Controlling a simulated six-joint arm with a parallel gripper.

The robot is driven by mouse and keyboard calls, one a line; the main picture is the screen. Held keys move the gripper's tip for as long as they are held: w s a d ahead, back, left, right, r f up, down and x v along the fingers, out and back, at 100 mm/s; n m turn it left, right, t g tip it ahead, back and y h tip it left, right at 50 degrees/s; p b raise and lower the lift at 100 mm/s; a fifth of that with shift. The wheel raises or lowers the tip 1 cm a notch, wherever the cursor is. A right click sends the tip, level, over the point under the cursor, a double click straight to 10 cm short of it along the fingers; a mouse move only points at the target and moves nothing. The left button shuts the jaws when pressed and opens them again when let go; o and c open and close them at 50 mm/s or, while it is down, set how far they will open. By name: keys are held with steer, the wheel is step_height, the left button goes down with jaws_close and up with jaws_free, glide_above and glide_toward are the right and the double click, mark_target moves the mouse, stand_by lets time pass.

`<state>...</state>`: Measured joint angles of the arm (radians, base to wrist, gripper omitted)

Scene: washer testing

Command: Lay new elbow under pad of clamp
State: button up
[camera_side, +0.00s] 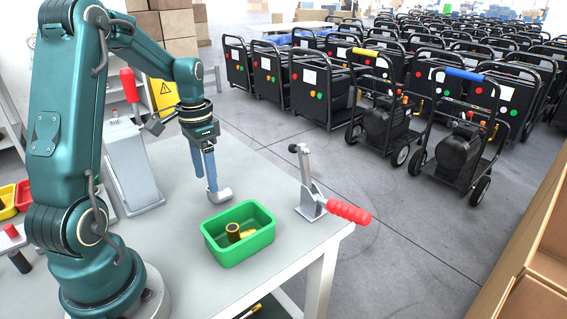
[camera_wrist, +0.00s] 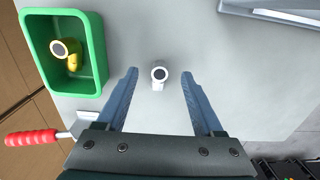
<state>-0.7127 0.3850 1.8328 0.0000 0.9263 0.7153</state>
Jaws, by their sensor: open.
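A silver-white elbow (camera_side: 219,195) stands on the grey table below my gripper (camera_side: 207,184). In the wrist view the elbow (camera_wrist: 159,76) shows between the two blue fingertips of my gripper (camera_wrist: 159,74), which are open with gaps on both sides. A brass-coloured elbow (camera_side: 233,232) lies in the green bin (camera_side: 222,256); it also shows in the wrist view (camera_wrist: 66,50). The toggle clamp (camera_side: 309,198) stands by the table's right edge, its arm raised with the pad (camera_side: 293,148) up and its red handle (camera_side: 349,211) out to the right.
A grey sloped stand (camera_side: 132,168) is at the table's left, behind my gripper. The green bin sits between my gripper and the front of the table. Red and yellow bins (camera_side: 8,200) are at far left. Bare table surrounds the silver elbow.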

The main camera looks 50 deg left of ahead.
mark_target(208, 191)
steer(key=shift+f, duration=2.45)
jaws_close()
